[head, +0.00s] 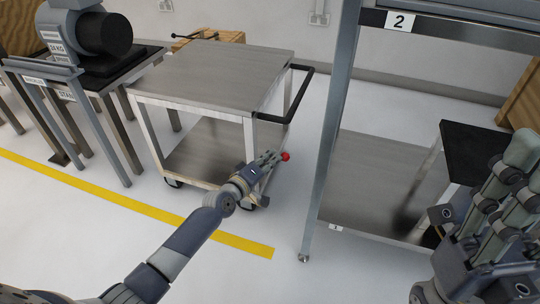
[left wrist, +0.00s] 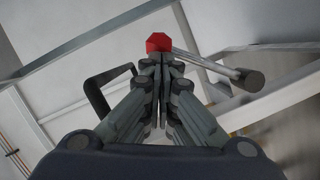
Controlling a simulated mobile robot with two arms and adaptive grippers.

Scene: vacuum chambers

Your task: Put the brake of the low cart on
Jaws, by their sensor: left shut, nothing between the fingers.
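The low cart (head: 215,72) is a grey metal two-shelf cart with a black push handle (head: 302,95) at its right end. Its brake lever shows in the left wrist view as a grey bar (left wrist: 205,62) running from a dark round pivot to a red knob (left wrist: 158,42).
A tall frame labelled 2 (head: 335,130) with a low metal shelf (head: 375,180) stands right of the cart. A dark-topped stand (head: 475,150) is near my right gripper. A bench with a black cylinder (head: 105,35) is at left. A yellow floor line (head: 130,203) crosses clear floor.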

